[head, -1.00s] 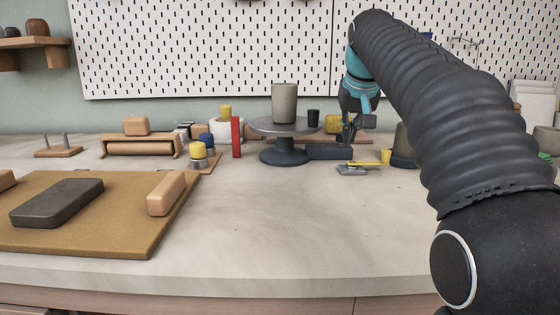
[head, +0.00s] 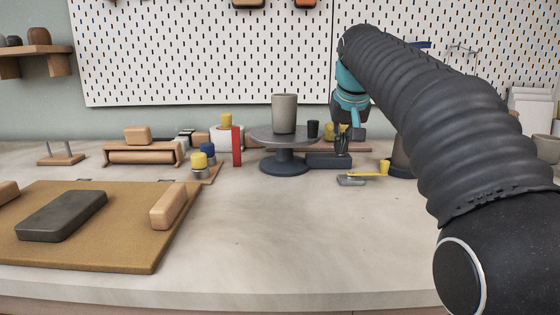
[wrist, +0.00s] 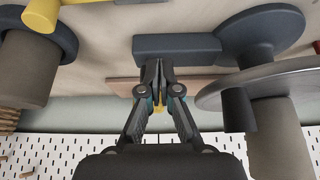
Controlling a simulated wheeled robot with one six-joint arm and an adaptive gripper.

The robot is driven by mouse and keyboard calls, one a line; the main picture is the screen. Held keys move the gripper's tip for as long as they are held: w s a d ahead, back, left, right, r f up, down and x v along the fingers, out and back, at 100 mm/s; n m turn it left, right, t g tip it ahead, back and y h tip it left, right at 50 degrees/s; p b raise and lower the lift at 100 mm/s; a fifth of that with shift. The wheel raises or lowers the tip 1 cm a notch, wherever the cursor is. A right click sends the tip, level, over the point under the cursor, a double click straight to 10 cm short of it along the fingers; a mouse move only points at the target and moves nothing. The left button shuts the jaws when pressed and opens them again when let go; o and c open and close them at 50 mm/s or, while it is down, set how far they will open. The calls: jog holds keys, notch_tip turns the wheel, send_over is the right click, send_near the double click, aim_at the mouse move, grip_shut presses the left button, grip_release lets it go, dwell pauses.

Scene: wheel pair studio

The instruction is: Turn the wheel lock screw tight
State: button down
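The wheel (head: 285,166) stands at mid table in the head view, with a grey round top on a dark pedestal. A dark block (head: 328,161) adjoins its base; both show in the wrist view as the block (wrist: 176,48) and round foot (wrist: 263,30). I cannot pick out the lock screw for certain. My gripper (head: 342,146) points down just behind the block. In the wrist view my gripper (wrist: 160,66) has its dark fingers close together at the block's edge. What lies between the fingertips is hidden, and I cannot tell whether they touch the block.
A grey cup (head: 285,113) and a small black cup (head: 313,129) stand on the wheel, close left of my gripper. A yellow-handled tool (head: 367,174) lies in front right. A red upright block (head: 237,146) is left. The front middle table is clear.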

jog(key=shift+a, duration=0.15)
dwell(0.5)
jog(key=shift+s, duration=0.3)
notch_tip(320, 180, up, 6)
dwell(0.4)
jog(key=shift+w+d+f+b, duration=0.1)
jog(key=shift+d+f+b, duration=0.35)
jog(key=shift+f+b, duration=0.4)
jog(key=shift+w+d+f+b, duration=0.1)
jog(key=shift+d+f+b, duration=0.35)
jog(key=shift+f, duration=0.75)
jog(key=shift+d+f+b, duration=0.4)
jog(key=shift+f+b, duration=0.35)
jog(key=shift+f, duration=0.25)
jog(key=shift+w, duration=0.15)
jog(key=shift+a+r+p, duration=0.1)
jog(key=shift+a+p, duration=0.65)
jog(key=shift+p, duration=0.45)
